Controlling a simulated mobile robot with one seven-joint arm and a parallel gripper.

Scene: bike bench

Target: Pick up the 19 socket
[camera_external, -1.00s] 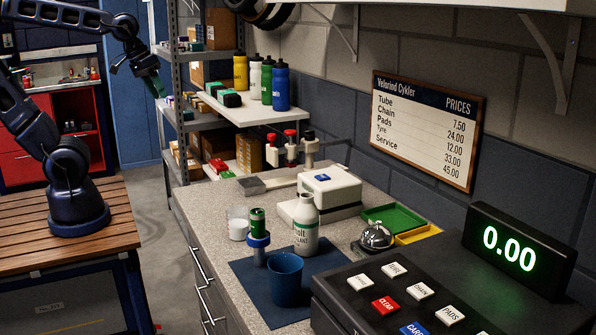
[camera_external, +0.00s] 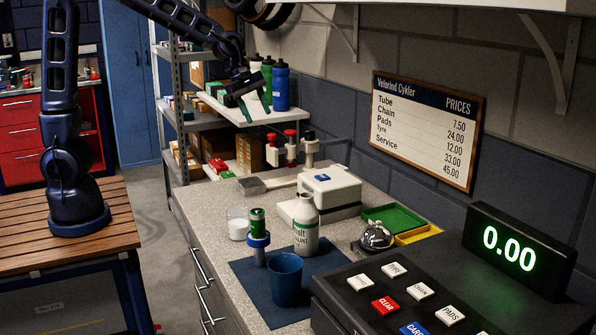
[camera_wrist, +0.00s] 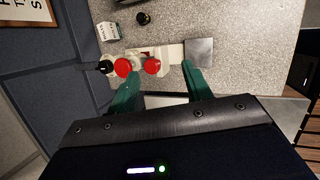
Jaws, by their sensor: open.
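I cannot make out a 19 socket for certain. In the wrist view a small dark round piece (camera_wrist: 143,18) stands on the counter beside a small white block with dark print (camera_wrist: 108,31). It may be a socket, but no number is readable. My gripper (camera_external: 256,108) is open and empty, high in front of the shelf bottles in the external view. In the wrist view its two green fingers (camera_wrist: 160,76) are spread apart, above a white holder (camera_wrist: 170,53) with two red knobs and one black knob.
The speckled counter (camera_external: 225,200) carries a white boxy device (camera_external: 331,188), a white bottle (camera_external: 306,225), a blue cup (camera_external: 285,279) and a bell (camera_external: 376,237). Bottles (camera_external: 281,88) stand on the shelf by my arm. A wall is on the right.

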